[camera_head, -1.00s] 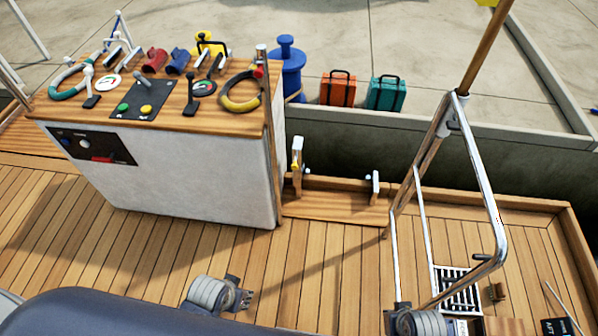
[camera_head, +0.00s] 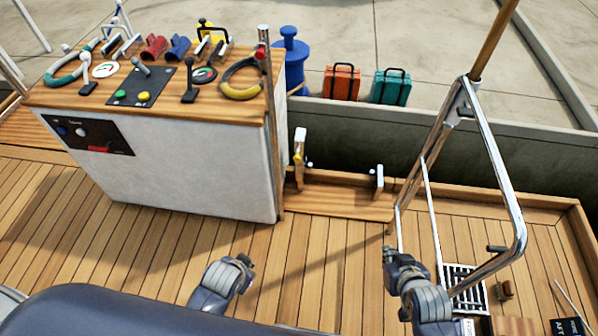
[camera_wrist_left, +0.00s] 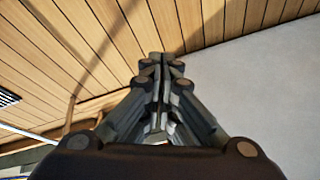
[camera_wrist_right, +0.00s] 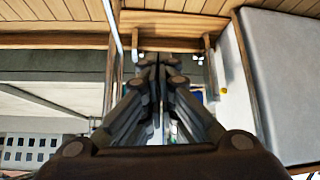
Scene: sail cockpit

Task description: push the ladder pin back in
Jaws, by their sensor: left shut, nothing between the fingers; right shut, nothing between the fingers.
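Two white upright brackets stand at the wooden step in the stern opening in the head view. The left bracket (camera_head: 300,145) carries a yellow part (camera_head: 298,158), and the right bracket (camera_head: 378,178) has a small pale knob at its side. The ladder pin is too small to make out for certain. My left gripper (camera_head: 247,262) is shut and empty above the deck, in front of the console and apart from the brackets. It also shows shut in the left wrist view (camera_wrist_left: 160,62). My right gripper (camera_head: 389,254) is shut and empty, nearer the right bracket but apart from it.
A white console (camera_head: 190,170) with a wooden top stands left of the opening. A chrome rail (camera_head: 505,190) and a slanted wooden pole (camera_head: 490,45) rise on the right, close to my right arm. A grate (camera_head: 465,285) lies beyond that arm. The deck between my arms is clear.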

